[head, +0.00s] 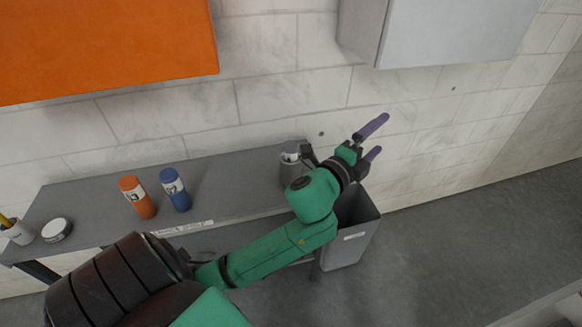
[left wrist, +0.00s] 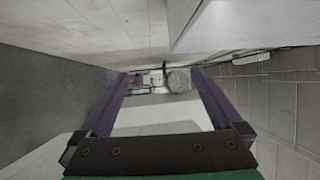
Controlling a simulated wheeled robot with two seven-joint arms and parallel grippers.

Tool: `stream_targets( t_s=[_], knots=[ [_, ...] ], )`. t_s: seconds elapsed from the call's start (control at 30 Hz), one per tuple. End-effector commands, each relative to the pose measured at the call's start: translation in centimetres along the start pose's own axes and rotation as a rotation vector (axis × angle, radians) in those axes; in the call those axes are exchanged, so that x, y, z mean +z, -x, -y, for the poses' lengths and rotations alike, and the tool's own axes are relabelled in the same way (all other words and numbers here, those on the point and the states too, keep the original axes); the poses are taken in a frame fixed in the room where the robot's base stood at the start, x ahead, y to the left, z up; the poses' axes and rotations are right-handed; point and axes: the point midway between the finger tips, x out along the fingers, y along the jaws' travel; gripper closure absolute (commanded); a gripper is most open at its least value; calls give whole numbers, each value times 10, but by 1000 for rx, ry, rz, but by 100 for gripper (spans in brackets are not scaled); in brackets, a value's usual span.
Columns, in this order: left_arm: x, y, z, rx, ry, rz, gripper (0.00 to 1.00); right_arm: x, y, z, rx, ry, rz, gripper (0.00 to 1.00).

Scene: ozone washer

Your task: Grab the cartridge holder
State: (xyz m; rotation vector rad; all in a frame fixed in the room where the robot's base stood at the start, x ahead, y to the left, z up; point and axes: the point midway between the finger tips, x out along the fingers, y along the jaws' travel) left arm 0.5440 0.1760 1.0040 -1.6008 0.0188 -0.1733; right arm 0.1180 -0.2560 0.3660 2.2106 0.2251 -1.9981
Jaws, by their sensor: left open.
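I cannot make out a thing that is clearly the cartridge holder. An orange cylinder (head: 137,197) and a blue cylinder (head: 174,189) with white labels stand upright on the grey table. A grey canister (head: 293,168) stands at the table's right end, partly behind my left arm. My left gripper (head: 382,134) is open and empty, up and right of the canister, in front of the wall. In the left wrist view its purple fingers (left wrist: 160,75) are spread. A round grey thing (left wrist: 178,81) shows far off between them, too small to name. My right gripper is not in view.
A grey bin (head: 352,245) stands on the floor at the table's right end, below my left forearm. A round white-lidded tin (head: 57,230) and a white cup (head: 18,232) are at the table's left. Orange (head: 105,45) and grey (head: 450,30) cabinets hang above.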

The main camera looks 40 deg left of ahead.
Motion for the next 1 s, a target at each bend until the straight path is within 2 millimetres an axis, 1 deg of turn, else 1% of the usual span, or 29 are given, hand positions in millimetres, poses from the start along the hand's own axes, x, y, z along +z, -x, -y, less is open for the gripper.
stream_targets(
  t_s=[0.03,0.07,0.1,0.13,0.17,0.2,0.23,0.27,0.3,0.33,0.37,0.4,0.43,0.47,0.5,0.53,0.6,0.63,0.7,0.77,1.0],
  knots=[
    [-36,-8,47,-170,-270,-139,0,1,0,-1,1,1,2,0],
    [-64,-7,69,-279,-459,-230,0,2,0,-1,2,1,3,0],
    [-102,0,88,-421,-724,-351,0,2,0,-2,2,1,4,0],
    [-128,8,93,-522,-932,-442,0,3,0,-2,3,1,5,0],
    [-151,16,90,-616,-1143,-535,0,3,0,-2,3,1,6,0],
    [-172,28,74,-728,-1431,-664,0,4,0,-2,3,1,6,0],
    [-180,34,56,-797,-1646,-767,0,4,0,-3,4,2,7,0],
    [-178,39,33,-850,-1857,-878,0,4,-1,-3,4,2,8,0],
    [-161,41,2,-892,-2126,-1044,0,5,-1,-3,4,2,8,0],
    [-138,41,-19,-897,-2314,-1184,0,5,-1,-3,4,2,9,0],
    [-107,40,-37,-877,-2482,-1340,0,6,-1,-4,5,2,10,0],
    [-59,40,-53,787,2577,1520,0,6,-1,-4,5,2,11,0],
    [-20,42,-58,650,2424,1541,0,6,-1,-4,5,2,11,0],
    [18,46,-58,526,2287,1570,0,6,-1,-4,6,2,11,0],
    [62,53,-52,391,2133,1618,0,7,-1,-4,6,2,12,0],
    [88,60,-46,311,2038,1652,0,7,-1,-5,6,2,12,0],
    [133,76,-32,178,1881,1725,0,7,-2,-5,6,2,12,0],
    [145,81,-27,144,1837,1748,0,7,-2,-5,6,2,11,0],
    [161,89,-24,100,1778,1784,0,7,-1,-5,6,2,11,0],
    [167,91,-30,93,1761,1795,0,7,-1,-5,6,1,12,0],
    [188,85,-86,97,1764,1794,0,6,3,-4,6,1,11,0]
  ],
)
